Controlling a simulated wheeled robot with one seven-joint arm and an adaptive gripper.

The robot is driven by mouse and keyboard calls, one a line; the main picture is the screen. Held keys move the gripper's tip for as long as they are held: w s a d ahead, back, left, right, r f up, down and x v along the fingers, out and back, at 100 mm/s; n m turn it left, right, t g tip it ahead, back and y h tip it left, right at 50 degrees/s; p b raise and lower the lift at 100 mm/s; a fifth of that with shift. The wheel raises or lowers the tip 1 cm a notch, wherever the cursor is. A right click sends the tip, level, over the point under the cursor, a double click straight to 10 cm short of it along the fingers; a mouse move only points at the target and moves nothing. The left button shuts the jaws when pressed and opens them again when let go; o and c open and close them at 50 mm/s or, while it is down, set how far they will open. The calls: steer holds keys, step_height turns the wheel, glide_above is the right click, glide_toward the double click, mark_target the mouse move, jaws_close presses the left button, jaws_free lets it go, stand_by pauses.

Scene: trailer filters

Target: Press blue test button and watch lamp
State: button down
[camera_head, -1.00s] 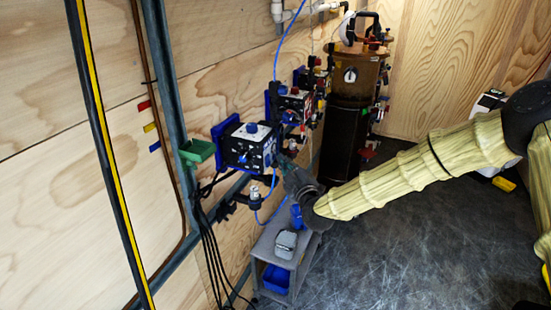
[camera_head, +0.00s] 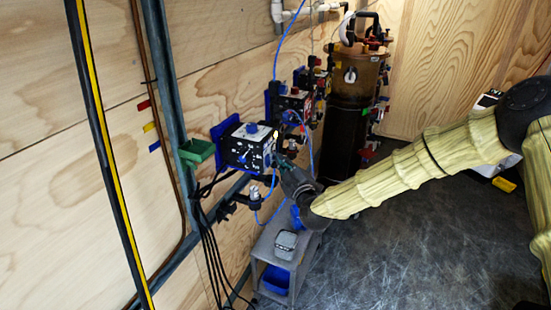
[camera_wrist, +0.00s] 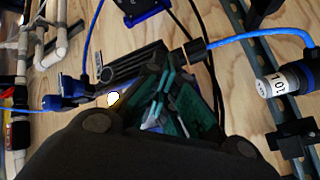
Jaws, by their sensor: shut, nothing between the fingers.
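The control box (camera_head: 247,150) is black and white, on a blue wall plate, with a blue knob on top and blue parts on its front. My gripper (camera_head: 283,163) is at the box's right side; its fingertips are close to it, but contact cannot be told. In the wrist view my teal-fingered gripper (camera_wrist: 163,88) is shut and empty in front of the dark box (camera_wrist: 132,66). A round lamp (camera_wrist: 113,98) glows whitish yellow just left of the fingers. The pressed spot and any blue test button there are hidden by the fingers.
A green tray (camera_head: 196,151) is on the wall left of the box. Blue hoses and black cables hang around it. A grey cart (camera_head: 268,246) stands below, with a blue bin (camera_head: 276,279). A tall brown filter tank (camera_head: 350,110) stands behind.

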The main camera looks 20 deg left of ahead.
steer(key=shift+d, duration=0.8)
steer(key=shift+d, duration=0.1)
steer(key=d+b, duration=0.1)
steer(key=d, duration=0.3)
steer(key=shift+s+d, duration=0.15)
steer(key=shift+d, duration=0.25)
stand_by(0.7)
